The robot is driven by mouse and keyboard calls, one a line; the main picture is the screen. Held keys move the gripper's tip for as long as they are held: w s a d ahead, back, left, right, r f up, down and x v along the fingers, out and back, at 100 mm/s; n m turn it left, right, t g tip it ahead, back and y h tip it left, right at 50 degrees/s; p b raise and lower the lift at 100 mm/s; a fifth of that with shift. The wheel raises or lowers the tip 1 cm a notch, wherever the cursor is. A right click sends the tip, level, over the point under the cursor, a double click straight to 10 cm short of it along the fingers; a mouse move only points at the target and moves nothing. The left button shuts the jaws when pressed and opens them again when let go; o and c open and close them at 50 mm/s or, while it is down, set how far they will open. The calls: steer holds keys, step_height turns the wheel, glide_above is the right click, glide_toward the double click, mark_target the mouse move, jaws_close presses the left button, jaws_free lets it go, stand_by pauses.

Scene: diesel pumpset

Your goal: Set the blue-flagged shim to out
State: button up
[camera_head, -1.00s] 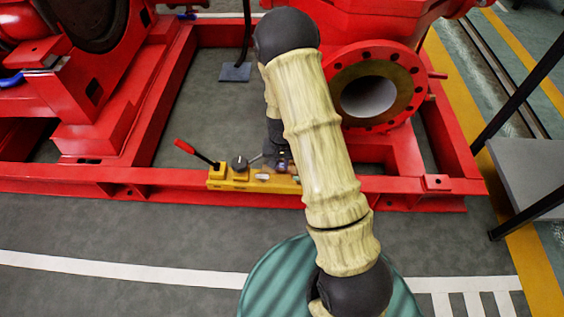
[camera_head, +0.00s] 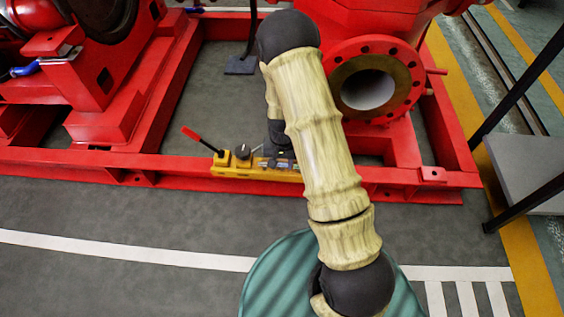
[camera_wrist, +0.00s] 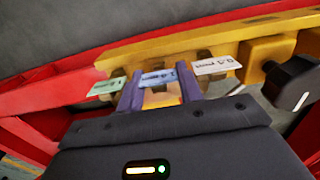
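The blue-flagged shim (camera_wrist: 157,77) shows in the wrist view, in the middle of three flagged shims on a yellow bar (camera_wrist: 230,38). My gripper (camera_wrist: 159,72) has its two purple fingers on either side of the blue flag, with a gap between them. I cannot tell whether they touch it. A green-flagged shim (camera_wrist: 108,86) is just left of the fingers, and a white-flagged shim (camera_wrist: 217,65) is just right. In the head view, the yellow fixture (camera_head: 232,170) sits on the red frame; my arm hides its right part and the fingers.
A black knob (camera_wrist: 290,85) stands right of the white flag. A lever with a red handle (camera_head: 192,134) rises at the fixture's left end. The red frame rail (camera_head: 80,165) runs across, with a red flanged pipe (camera_head: 395,85) behind my arm. A grey platform (camera_head: 530,165) stands right.

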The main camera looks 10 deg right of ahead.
step_height(320, 180, up, 17)
steer(key=p, duration=1)
steer(key=shift+r, duration=0.2)
step_height(320, 180, up, 16)
steer(key=n+t+p, duration=0.1)
steer(key=n+p, duration=0.1)
steer(key=p, duration=0.5)
glide_above(282, 161)
steer(key=s, duration=0.5)
steer(key=s+d+r+n+t+p, duration=0.15)
steer(key=s+r+p, duration=0.35)
steer(key=s+r, duration=0.6)
step_height(282, 161, up, 40)
steer(key=w+p, duration=0.1)
steer(key=p, duration=3.7)
steer(key=shift+w+f, duration=0.15)
steer(key=shift+w, duration=0.25)
